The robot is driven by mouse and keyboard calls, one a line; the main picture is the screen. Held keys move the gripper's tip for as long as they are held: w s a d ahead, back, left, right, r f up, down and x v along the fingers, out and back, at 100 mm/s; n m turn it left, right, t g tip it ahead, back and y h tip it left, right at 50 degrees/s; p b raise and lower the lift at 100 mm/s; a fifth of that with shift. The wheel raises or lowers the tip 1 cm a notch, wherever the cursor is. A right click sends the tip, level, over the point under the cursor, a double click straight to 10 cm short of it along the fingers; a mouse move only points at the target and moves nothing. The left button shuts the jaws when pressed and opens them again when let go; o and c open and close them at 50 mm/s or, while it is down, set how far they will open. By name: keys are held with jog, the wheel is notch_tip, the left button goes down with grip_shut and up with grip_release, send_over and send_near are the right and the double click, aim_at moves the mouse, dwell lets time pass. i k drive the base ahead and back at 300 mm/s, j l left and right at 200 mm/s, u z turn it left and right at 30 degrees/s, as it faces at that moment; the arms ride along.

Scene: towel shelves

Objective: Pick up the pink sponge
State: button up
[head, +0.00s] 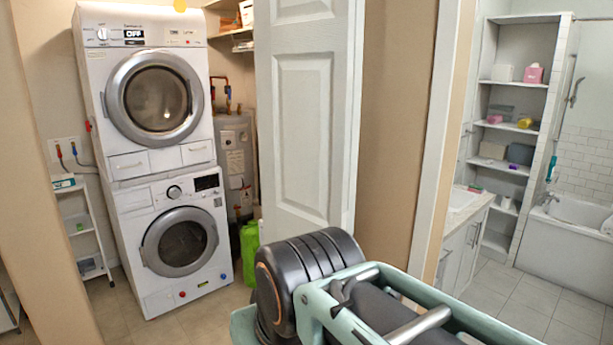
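A small pink item (494,119) lies on a middle shelf of the white shelf unit in the room at right. It may be the pink sponge, but it is too small to tell. A larger pink box-like item (533,74) stands on a higher shelf, with something white at its top. A small pinkish-red item (475,188) lies on the bathroom counter; I cannot tell what it is. Dark and pale green parts, seemingly of my own arm, fill the bottom centre. My gripper's fingers do not show.
A white door (302,110) and a tan wall (396,120) stand between the laundry area and the bathroom. A stacked washer and dryer (168,190) stand at left. A vanity (462,240) and bathtub (570,245) flank the shelf unit (487,135). Bathroom floor (510,300) looks clear.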

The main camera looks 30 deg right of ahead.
aim_at(473, 188)
jog(key=z, duration=2)
jog(key=i+l+z, duration=0.2)
jog(key=i, duration=0.5)
jog(key=i+z, duration=0.25)
jog(key=i, duration=0.45)
jog(key=i+z, duration=0.1)
jog(key=i, duration=2.3)
jog(key=i+u, duration=0.35)
jog(key=i+l+u, duration=0.35)
jog(key=i, duration=0.2)
